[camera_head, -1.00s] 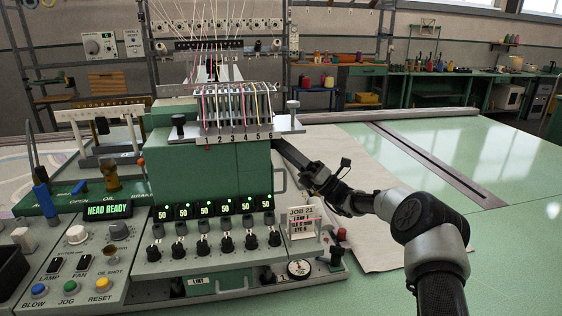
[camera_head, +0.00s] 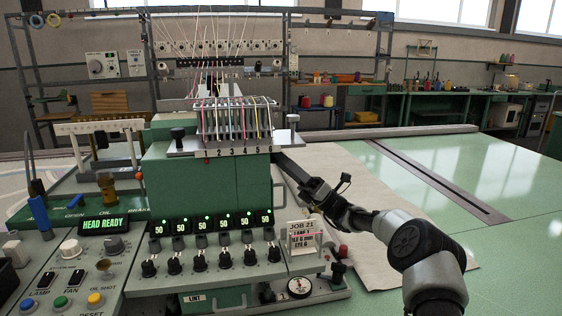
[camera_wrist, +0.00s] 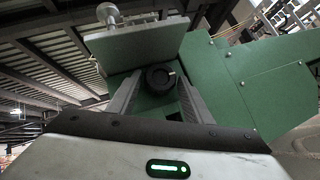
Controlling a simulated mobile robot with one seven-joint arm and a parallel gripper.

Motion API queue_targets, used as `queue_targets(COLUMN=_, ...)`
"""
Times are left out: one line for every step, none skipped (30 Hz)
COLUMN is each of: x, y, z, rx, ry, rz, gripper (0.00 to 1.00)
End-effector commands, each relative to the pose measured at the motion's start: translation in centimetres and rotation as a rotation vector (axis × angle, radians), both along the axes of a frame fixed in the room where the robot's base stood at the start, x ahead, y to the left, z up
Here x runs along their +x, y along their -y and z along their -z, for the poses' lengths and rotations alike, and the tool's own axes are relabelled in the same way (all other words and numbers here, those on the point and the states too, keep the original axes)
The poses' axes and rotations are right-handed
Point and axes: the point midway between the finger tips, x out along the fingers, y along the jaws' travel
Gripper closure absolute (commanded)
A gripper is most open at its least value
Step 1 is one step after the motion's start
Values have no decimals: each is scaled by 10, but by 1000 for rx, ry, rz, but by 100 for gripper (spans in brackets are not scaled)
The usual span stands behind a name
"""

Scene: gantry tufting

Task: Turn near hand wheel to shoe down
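The near hand wheel (camera_wrist: 160,77) is a small black round knob with a pale mark on its rim, on the green machine head (camera_wrist: 245,85) in the wrist view. My gripper (camera_wrist: 160,88) has one grey finger to each side of the knob, and the fingers look apart from it by narrow gaps. In the head view my gripper (camera_head: 283,165) reaches from the right to the right side of the green head (camera_head: 210,185). The wheel is hidden there behind the head. I cannot make out the shoe.
A grey plate (camera_head: 225,147) with thread guides tops the head, and also overhangs the knob in the wrist view (camera_wrist: 135,45). The green table (camera_head: 470,165) is clear at right.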

Motion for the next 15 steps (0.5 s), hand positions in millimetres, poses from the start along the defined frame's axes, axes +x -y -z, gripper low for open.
queue_targets(x=0, y=0, z=0, rx=0, ry=0, rz=0, gripper=54)
queue_targets(x=0, y=0, z=0, rx=0, ry=0, rz=0, gripper=54)
queue_targets(x=0, y=1, z=1, rx=0, ry=-1, rz=0, gripper=54)
queue_targets(x=0, y=3, z=3, rx=0, ry=-1, rz=0, gripper=54)
queue_targets(x=0, y=5, z=4, rx=-1, ry=-1, rz=1, gripper=54)
queue_targets(x=0, y=9, z=8, rx=-1, ry=-3, rz=1, gripper=54)
queue_targets(x=-1, y=12, z=11, rx=-1, ry=-3, rz=2, gripper=54)
queue_targets(x=-1, y=16, z=14, rx=-1, ry=-3, rz=2, gripper=54)
queue_targets(x=-2, y=22, z=19, rx=0, ry=-4, rz=1, gripper=54)
queue_targets(x=-2, y=27, z=23, rx=1, ry=-4, rz=3, gripper=54)
queue_targets(x=-3, y=32, z=28, rx=0, ry=-4, rz=3, gripper=54)
queue_targets(x=-3, y=40, z=34, rx=0, ry=-5, rz=4, gripper=54)
queue_targets(x=-4, y=46, z=39, rx=1, ry=-4, rz=3, gripper=54)
queue_targets(x=-5, y=52, z=44, rx=1, ry=-3, rz=4, gripper=54)
queue_targets(x=-6, y=59, z=51, rx=1, ry=-3, rz=4, gripper=54)
